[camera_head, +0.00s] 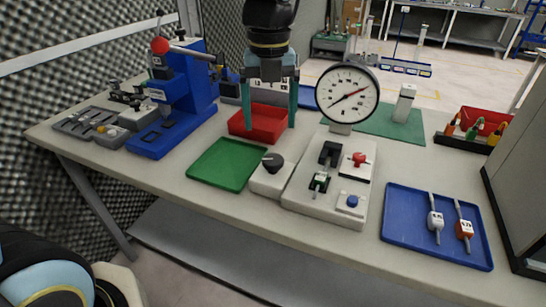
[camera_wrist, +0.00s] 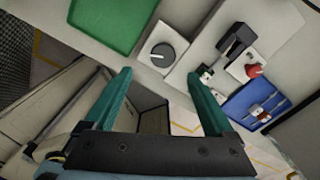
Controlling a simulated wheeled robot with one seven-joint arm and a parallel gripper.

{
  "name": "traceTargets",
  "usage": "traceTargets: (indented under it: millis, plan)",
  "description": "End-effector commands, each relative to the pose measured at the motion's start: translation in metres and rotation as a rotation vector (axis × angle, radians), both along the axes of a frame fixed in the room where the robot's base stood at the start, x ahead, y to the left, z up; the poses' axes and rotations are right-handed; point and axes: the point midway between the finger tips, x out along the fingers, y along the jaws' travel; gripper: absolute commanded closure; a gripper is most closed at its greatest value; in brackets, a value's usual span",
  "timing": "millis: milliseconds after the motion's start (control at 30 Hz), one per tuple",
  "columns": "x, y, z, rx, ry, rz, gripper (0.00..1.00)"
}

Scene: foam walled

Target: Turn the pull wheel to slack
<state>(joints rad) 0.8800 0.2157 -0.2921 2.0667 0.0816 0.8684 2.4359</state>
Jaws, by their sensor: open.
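A dark round wheel (camera_head: 272,162), which I take to be the pull wheel, sits on a small white block at the left of the white gauge fixture (camera_head: 300,200). In the wrist view the wheel (camera_wrist: 162,54) shows a pale pointer mark and lies just beyond the fingertips, between their lines. A round dial gauge (camera_head: 347,92) stands at the back of the fixture with dark and red needles. My gripper (camera_head: 270,126) is open and empty, fingers pointing down, apart from the wheel. Its teal fingers (camera_wrist: 158,76) are wide apart in the wrist view.
The fixture carries a red knob (camera_head: 358,159), a blue button (camera_head: 352,201) and a dark clamp with a green-topped piece. A green tray (camera_head: 228,164), red bin (camera_head: 262,133), blue press (camera_head: 184,105) and blue tray (camera_head: 400,235) with two tagged pieces surround it.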

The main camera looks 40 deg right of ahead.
Motion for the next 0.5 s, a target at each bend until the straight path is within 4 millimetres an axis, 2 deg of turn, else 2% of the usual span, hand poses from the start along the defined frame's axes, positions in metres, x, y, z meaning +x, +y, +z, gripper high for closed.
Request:
traceTargets:
  millis: [133, 233, 500]
  plan:
    - [-0.006, -0.004, -0.005, 0.004, 0.002, -0.058, 0.11]
    - [-0.005, -0.004, -0.016, 0.004, 0.003, -0.056, 0.11]
    - [-0.006, -0.003, -0.066, 0.006, 0.004, -0.054, 0.11]
